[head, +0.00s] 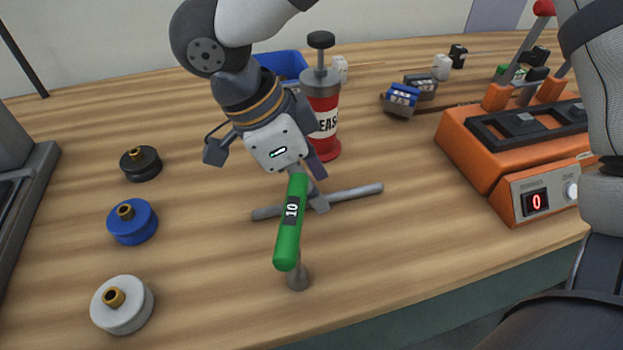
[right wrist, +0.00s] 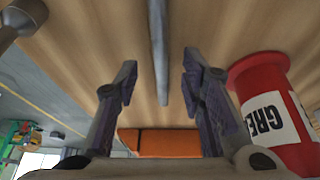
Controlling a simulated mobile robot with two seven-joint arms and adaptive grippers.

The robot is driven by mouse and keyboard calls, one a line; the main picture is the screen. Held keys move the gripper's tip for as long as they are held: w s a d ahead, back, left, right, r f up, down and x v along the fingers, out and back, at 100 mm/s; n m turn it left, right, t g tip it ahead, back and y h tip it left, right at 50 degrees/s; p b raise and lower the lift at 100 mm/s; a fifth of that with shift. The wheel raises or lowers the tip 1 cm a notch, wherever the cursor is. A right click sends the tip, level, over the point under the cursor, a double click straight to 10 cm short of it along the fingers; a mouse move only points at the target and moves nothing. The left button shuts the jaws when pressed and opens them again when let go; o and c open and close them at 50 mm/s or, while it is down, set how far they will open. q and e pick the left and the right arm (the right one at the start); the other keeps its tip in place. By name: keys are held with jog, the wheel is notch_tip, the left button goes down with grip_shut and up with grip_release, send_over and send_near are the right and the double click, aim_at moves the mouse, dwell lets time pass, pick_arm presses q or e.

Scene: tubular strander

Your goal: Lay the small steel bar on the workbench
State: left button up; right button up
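The small steel bar (head: 355,194) is a thin grey rod that appears to lie flat on the workbench (head: 200,270), left of the orange machine. A green handle crosses in front of part of it. My right gripper (head: 316,198) points down over the bar's middle. In the right wrist view, its fingers (right wrist: 160,70) are spread, with the bar (right wrist: 158,50) running between them and a gap on both sides. It holds nothing. Whether the fingertips reach the bench is unclear. My left gripper is not in view.
A green handle marked 10 (head: 290,225) rises in front, above a steel end (head: 298,278). A red grease container (head: 325,130) stands close behind my gripper. Black, blue (head: 132,222) and white spools sit left. An orange machine (head: 480,150) stands right.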

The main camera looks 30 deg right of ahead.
jog(key=v, duration=1.2)
